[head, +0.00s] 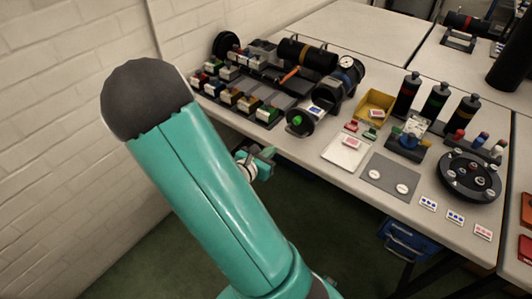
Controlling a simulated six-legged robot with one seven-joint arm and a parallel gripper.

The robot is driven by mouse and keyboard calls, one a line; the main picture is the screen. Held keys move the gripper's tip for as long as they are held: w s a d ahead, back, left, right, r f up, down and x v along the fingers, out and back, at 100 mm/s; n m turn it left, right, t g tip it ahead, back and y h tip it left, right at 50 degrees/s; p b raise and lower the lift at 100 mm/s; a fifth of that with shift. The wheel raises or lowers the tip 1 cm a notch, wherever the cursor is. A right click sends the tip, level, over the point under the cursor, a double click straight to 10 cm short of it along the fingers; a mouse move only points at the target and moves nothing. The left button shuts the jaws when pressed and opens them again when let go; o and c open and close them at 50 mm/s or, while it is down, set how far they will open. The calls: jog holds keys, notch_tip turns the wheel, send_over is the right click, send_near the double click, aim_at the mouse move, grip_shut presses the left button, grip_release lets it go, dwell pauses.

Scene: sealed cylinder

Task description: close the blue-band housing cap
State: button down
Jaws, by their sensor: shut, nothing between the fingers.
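A dark cylinder housing (343,86) lies on the table with a gauge at its far end. Blue shows near its front end, but I cannot make out a full band. A round black cap (300,123) with a green knob stands at the table's near edge, in front of that housing and apparently apart from its mouth; any hinge is too small to tell. My gripper (267,161) shows small beyond my teal arm, shut and empty, off the table edge, left of and below the cap. My arm hides part of it.
A second dark cylinder (307,53) with an orange band lies behind. Racks of small coloured blocks (240,98) fill the table's left. A yellow bin (375,106), black bottles (436,101) and a round black tray (470,176) stand right. A brick wall is at left.

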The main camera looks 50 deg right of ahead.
jog(key=x, duration=1)
jog(key=shift+d, duration=0.35)
jog(key=shift+d+f, duration=0.1)
